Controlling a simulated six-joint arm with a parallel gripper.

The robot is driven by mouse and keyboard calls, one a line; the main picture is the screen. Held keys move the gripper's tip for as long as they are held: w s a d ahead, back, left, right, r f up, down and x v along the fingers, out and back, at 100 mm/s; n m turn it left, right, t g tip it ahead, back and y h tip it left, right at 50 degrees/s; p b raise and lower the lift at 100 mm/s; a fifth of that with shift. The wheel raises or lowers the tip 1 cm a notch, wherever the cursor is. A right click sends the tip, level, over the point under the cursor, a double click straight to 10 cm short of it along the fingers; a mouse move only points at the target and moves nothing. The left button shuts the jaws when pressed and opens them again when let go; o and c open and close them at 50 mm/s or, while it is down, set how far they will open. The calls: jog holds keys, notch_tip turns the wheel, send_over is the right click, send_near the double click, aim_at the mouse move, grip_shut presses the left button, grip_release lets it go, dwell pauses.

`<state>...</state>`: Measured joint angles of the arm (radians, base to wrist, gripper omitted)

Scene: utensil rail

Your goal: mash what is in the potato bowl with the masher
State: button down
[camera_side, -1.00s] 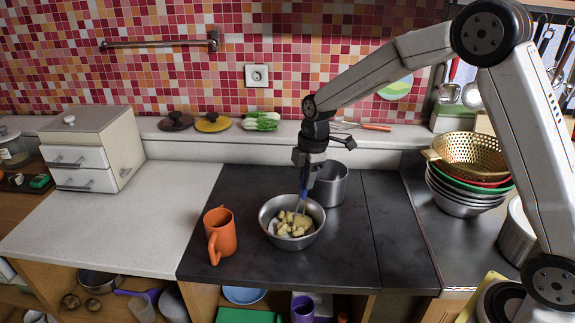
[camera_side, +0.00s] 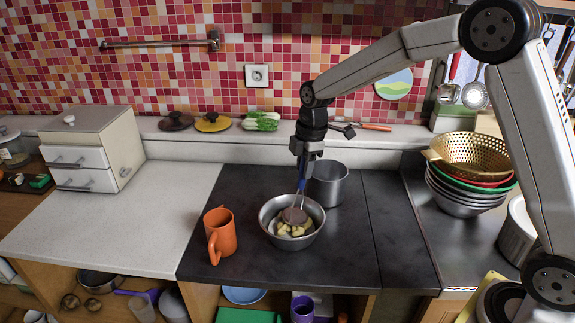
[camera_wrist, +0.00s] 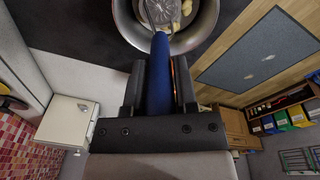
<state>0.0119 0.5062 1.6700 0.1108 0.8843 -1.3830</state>
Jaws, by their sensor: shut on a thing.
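The potato bowl (camera_side: 266,224) is a round metal bowl on the dark counter, with yellow potato pieces (camera_side: 284,230) in it. My gripper (camera_side: 303,170) is above the bowl and shut on the blue handle of the masher (camera_side: 294,214). The masher's round head is over the potatoes, inside the bowl's outline; I cannot tell whether it touches them. In the wrist view, the blue handle (camera_wrist: 159,75) is between the jaws and the metal head (camera_wrist: 160,12) shows over the bowl (camera_wrist: 203,25). Some potato pieces are hidden behind the head.
An orange mug (camera_side: 221,235) stands close left of the bowl. A metal pot (camera_side: 329,184) stands just behind it to the right. Stacked bowls with a gold colander (camera_side: 470,156) are at the right. The pale counter (camera_side: 130,225) at left is clear.

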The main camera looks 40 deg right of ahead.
jog(key=shift+w+a, duration=0.7)
jog(key=shift+w, duration=0.1)
jog(key=shift+f, duration=1.55)
dwell(1.1)
jog(key=shift+r, duration=1.55)
jog(key=shift+s+a, duration=0.1)
jog(key=shift+s+a, duration=0.75)
jog(key=shift+a, duration=0.1)
jog(key=shift+f, duration=1.55)
dwell(0.5)
